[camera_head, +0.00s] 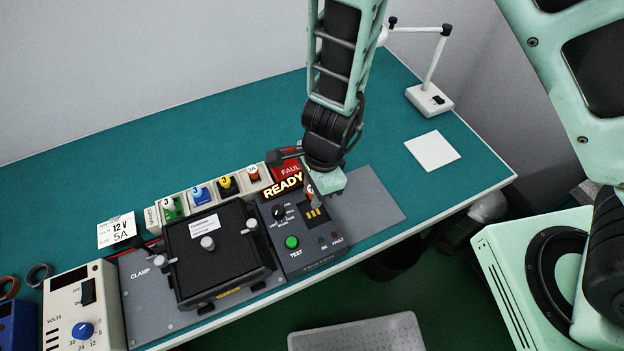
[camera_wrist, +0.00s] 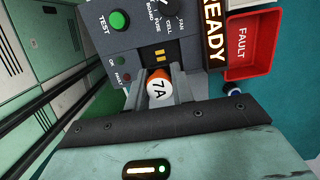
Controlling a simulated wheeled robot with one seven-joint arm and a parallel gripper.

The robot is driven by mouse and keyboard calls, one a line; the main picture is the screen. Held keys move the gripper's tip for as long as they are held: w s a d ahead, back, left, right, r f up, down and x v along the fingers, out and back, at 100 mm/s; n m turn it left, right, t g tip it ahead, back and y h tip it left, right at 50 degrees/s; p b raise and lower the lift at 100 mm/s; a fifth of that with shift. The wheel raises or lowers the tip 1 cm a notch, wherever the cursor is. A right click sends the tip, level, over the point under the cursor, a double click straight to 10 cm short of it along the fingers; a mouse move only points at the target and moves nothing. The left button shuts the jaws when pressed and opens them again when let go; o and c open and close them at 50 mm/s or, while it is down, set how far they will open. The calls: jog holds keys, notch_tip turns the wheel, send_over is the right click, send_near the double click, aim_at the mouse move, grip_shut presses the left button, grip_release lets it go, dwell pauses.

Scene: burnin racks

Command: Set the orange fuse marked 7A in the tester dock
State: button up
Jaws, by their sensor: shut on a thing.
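In the wrist view the contacts of the dock (camera_wrist: 157,57) show just beyond the fuse. I cannot tell whether the fuse touches the dock. The tester's sign reads READY (camera_head: 283,187).
A fuse rack (camera_head: 156,219) with green, blue, yellow and orange fuses stands behind the black clamp fixture (camera_head: 217,252). A red FAULT bin (camera_head: 287,170) is behind the tester. A power supply (camera_head: 84,309) is at left. The bench right of the grey mat (camera_head: 372,200) is mostly clear.

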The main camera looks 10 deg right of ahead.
aim_at(314, 214)
jog(key=shift+f+b, duration=2.55)
jog(key=shift+f, duration=0.2)
jog(key=shift+f+b, duration=0.45)
jog(key=o, duration=1)
jog(key=shift+o, duration=0.2)
jog(key=shift+r+p, duration=2.55)
jog(key=shift+r, duration=0.1)
notch_tip(314, 214, up, 4)
jog(key=p, duration=0.4)
